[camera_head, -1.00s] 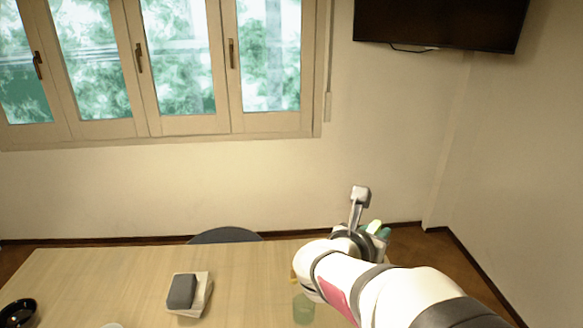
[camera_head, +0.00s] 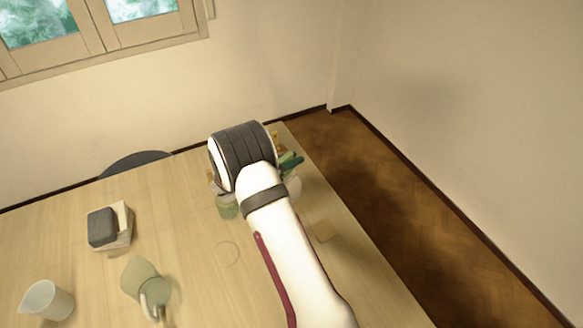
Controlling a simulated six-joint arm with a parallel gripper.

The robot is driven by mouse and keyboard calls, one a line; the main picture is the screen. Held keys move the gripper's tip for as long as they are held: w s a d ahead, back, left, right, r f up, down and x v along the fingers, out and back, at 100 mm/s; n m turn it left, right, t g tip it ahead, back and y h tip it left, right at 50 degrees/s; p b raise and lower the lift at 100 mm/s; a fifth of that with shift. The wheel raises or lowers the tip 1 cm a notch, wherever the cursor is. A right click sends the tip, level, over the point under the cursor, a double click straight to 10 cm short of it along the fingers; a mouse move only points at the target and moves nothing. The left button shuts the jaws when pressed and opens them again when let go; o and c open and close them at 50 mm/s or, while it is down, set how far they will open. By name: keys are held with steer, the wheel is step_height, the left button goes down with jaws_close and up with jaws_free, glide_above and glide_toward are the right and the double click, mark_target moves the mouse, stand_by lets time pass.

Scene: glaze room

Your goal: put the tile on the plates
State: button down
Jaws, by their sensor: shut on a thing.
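My gripper is hidden behind my own wrist and forearm near the far right part of the table, so its fingers and anything in them do not show. I cannot tell for sure which thing is the tile.
A green glass (camera_head: 228,208) stands just below my wrist. A pale green jug (camera_head: 140,276) and a white cup (camera_head: 47,301) stand at the front left. Green-topped items (camera_head: 291,162) stand right of my wrist. A thin ring (camera_head: 228,254) lies on the table (camera_head: 190,230).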

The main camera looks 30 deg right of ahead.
step_height(320, 180, down, 4)
steer(key=shift+r, duration=0.25)
steer(key=shift+f, duration=0.1)
steer(key=c, duration=0.8)
jaws_free()
